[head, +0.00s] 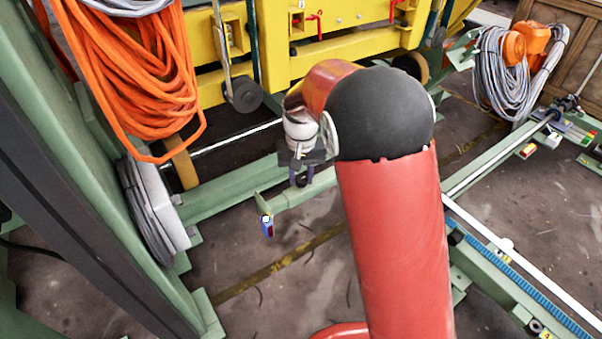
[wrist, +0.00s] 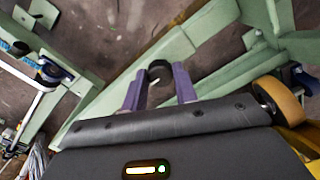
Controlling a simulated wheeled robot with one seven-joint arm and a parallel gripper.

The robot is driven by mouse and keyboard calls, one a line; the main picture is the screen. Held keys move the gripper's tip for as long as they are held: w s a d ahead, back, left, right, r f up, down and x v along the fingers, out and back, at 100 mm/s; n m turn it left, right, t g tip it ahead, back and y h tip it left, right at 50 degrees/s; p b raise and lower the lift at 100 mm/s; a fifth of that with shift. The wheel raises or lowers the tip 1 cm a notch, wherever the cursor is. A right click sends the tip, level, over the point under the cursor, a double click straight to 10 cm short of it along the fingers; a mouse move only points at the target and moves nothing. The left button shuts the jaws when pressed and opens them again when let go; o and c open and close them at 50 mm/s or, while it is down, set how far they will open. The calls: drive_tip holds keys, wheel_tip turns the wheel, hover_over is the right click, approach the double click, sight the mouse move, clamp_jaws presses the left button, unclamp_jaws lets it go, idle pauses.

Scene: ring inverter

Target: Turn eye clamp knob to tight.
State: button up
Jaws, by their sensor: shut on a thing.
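My gripper (head: 302,178) points down at the green rail beam, left of my red arm, in the head view. In the wrist view, my gripper's two purple fingers (wrist: 158,70) stand on either side of a round black knob (wrist: 159,73). The fingers are closed on the knob, with a small light mark beside it. The knob sits at the green beam (wrist: 125,105). The knob's turn position cannot be read, and in the head view the gripper largely hides it.
A yellow machine frame (head: 340,45) stands behind the gripper. Orange cable coils (head: 135,75) hang on the left beside a green post. A small blue and red piece (head: 267,225) sits at the beam's end. Open floor lies in front.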

sight(301, 179)
idle(0.3)
drive_tip(key=o, duration=1)
wheel_tip(301, 179, up, 8)
drive_tip(key=shift+f+p, duration=0.1)
drive_tip(key=shift+p, duration=0.35)
